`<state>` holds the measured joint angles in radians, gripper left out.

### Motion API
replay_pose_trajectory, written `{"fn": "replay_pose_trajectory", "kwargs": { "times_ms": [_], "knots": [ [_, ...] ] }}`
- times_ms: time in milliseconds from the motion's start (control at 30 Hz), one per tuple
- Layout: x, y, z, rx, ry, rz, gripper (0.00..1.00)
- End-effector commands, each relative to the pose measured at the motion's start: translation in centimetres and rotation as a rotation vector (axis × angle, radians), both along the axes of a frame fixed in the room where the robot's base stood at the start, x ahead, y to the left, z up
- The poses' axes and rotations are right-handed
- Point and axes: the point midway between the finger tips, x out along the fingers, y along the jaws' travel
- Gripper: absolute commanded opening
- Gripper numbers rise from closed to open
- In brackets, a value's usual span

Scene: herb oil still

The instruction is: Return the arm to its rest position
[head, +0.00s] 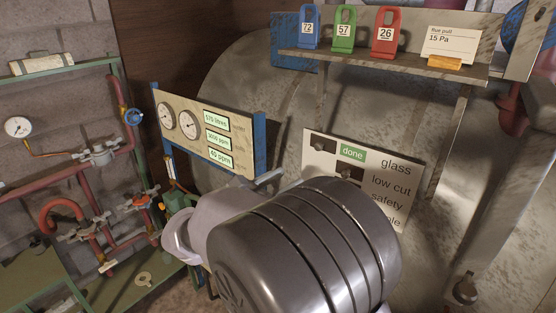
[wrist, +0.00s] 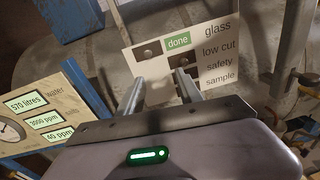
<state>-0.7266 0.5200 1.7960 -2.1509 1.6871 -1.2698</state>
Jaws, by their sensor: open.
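My gripper shows in the wrist view (wrist: 158,88), its two fingers spread apart with nothing between them. It points at a white switch panel (wrist: 212,88) lettered glass, low cut, safety and sample. A green "done" tag sits at the top of the panel, level with the glass line. The panel also shows in the head view (head: 402,160), where my arm's large grey joint covers its lower left part. In the head view the gripper is mostly hidden behind my arm. I cannot tell whether the fingers touch the panel.
A gauge board (head: 205,128) with two dials and green readouts stands left of my arm. A shelf (head: 375,65) above holds blue, green and red numbered tags and a "flue pull 15 Pa" card (head: 449,45). Red pipes with valves (head: 100,155) line the left wall.

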Motion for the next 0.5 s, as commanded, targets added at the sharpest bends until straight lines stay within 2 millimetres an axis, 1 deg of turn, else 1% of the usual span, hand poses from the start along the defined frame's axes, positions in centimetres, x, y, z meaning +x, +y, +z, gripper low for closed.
{"fn": "replay_pose_trajectory", "kwargs": {
  "times_ms": [33,67,100,133,167,200,267,300,333,367,400,433,500],
  "knots": [
    [-1.1,-3.2,-1.9,0.098,0.001,-0.074,0.43],
    [-2.1,-5.6,-3.1,0.182,0.000,-0.135,0.43],
    [-4.1,-8.8,-5.0,0.318,-0.008,-0.229,0.43],
    [-5.9,-11.2,-6.6,0.430,-0.020,-0.307,0.43],
    [-7.9,-13.3,-8.4,0.549,-0.038,-0.390,0.43],
    [-10.8,-15.6,-10.9,0.712,-0.070,-0.507,0.43],
    [-15.5,-17.9,-14.9,0.975,-0.143,-0.694,0.43],
    [-18.8,-18.7,-17.8,1.165,-0.212,-0.831,0.43],
    [-21.2,-18.7,-20.0,1.314,-0.274,-0.939,0.43],
    [-23.4,-18.4,-22.1,1.469,-0.345,-1.050,0.43],
    [-25.9,-17.4,-24.7,1.672,-0.449,-1.198,0.43],
    [-27.4,-16.5,-26.1,1.810,-0.524,-1.300,0.43],
    [-29.4,-14.5,-28.3,2.080,-0.685,-1.498,0.43]
  ]
}}
